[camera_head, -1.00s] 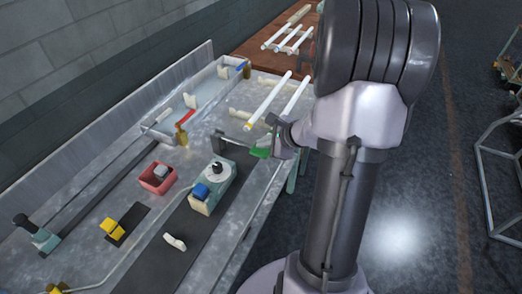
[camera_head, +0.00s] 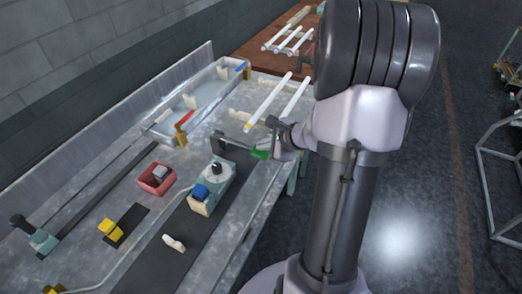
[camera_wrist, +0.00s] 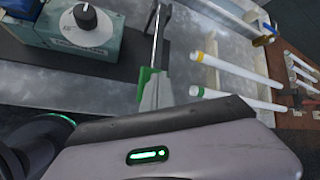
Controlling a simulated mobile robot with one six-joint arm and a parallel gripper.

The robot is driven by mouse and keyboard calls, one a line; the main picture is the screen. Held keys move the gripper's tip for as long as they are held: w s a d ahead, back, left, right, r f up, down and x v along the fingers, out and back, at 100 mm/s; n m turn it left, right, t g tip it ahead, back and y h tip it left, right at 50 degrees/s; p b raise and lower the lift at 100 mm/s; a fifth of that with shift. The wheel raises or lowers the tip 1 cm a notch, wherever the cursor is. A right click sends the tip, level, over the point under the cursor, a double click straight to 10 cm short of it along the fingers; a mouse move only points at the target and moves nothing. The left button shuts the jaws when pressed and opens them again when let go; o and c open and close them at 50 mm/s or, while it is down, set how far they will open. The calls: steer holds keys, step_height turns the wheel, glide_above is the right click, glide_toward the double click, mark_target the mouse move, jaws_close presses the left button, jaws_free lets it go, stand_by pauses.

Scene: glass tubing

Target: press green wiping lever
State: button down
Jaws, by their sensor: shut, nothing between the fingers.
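The green wiping lever (camera_head: 260,154) is at the right edge of the metal bench, at the end of a thin metal rod. In the wrist view the green lever end (camera_wrist: 146,78) shows just beyond and beside my fingertips. My gripper (camera_wrist: 158,84) is shut and empty, with its tips at the green end. They look very close or touching; I cannot tell which. In the head view my gripper (camera_head: 272,143) is beside the lever, partly hidden by my wrist.
A teal box with a round black-knobbed dial (camera_head: 215,172) and blue block stands left of the lever. White glass tubes (camera_head: 268,101) lie on supports behind it. A red box (camera_head: 157,179) and yellow block (camera_head: 111,229) are farther left.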

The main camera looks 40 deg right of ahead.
mark_target(264, 153)
steer(key=shift+f+b, duration=1.9)
steer(key=shift+b, duration=0.15)
stand_by(1.5)
stand_by(0.5)
steer(key=shift+r+p, duration=2.05)
steer(key=shift+r, duration=0.7)
step_height(264, 153, up, 5)
steer(key=p, duration=0.3)
steer(key=shift+p, duration=0.4)
